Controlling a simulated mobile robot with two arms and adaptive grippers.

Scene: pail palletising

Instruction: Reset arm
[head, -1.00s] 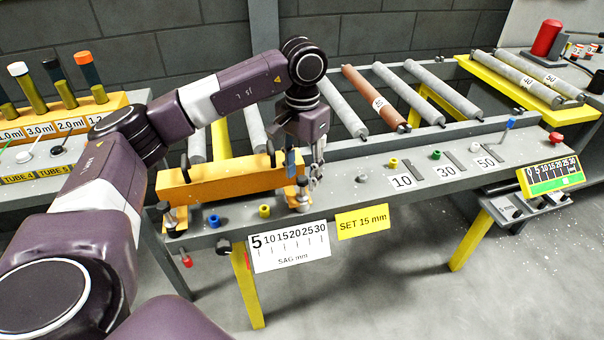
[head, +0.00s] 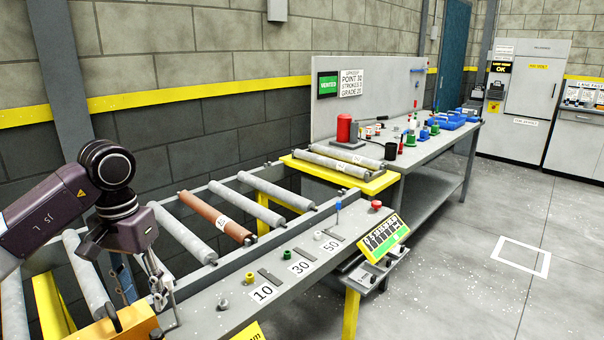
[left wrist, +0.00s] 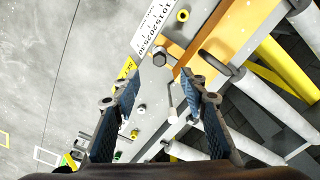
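My left arm (head: 50,208) comes in from the left in the head view. Its left gripper (head: 150,300) hangs over the near left end of the grey roller frame, beside an orange block (head: 128,324). In the left wrist view the left gripper (left wrist: 165,110) has its two blue-padded fingers apart, with nothing held between them. A bolt head (left wrist: 160,57) and the orange block (left wrist: 215,35) lie beyond the fingertips. My right gripper is in neither view.
Grey rollers and one brown roller (head: 215,218) lie across the frame. The rail carries labels 10, 30 and 50 and a tilted green-yellow panel (head: 383,236). A grey workbench (head: 440,143) stands behind. The floor at right is clear around a white square outline (head: 523,257).

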